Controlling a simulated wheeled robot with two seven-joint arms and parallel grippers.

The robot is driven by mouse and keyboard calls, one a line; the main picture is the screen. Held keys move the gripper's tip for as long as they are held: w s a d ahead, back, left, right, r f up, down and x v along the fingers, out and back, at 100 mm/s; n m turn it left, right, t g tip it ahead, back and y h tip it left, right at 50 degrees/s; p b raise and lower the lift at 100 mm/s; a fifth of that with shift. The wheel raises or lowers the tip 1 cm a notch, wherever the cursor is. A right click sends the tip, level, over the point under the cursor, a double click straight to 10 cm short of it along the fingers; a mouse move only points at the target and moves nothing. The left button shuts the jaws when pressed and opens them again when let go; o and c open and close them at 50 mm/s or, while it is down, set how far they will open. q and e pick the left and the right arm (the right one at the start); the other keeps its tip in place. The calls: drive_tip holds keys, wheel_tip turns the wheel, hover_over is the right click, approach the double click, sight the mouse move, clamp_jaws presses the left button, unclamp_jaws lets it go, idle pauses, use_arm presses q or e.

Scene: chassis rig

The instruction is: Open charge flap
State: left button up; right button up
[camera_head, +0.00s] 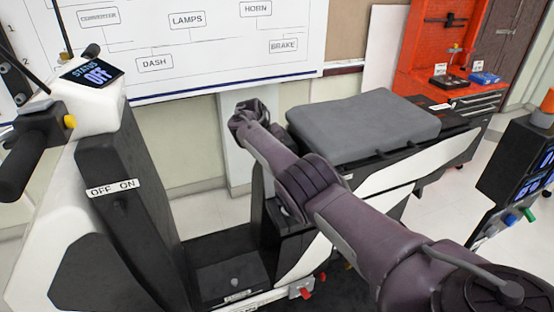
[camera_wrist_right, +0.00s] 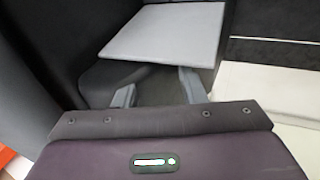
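In the right wrist view a flat light grey panel (camera_wrist_right: 165,38), which looks like the charge flap, sits in a dark body surface just ahead of my right gripper (camera_wrist_right: 157,88). The gripper's two grey fingers are apart with nothing between them, near the panel's lower edge. I cannot tell whether they touch it. In the head view my right arm reaches to the scooter's (camera_head: 130,200) middle, in front of the seat (camera_head: 365,130). The flap is not visible there, and the fingertips are hidden by the wrist. My left gripper is not in view.
A wiring board (camera_head: 190,50) stands behind. An orange workbench (camera_head: 430,60) is at back right, and a dark cabinet with screens (camera_head: 520,165) stands at right.

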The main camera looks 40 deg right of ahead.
drive_tip(key=v, duration=0.4)
drive_tip(key=shift+a+r, duration=0.15)
drive_tip(key=shift+r+p, duration=0.15)
drive_tip(key=shift+p, duration=0.2)
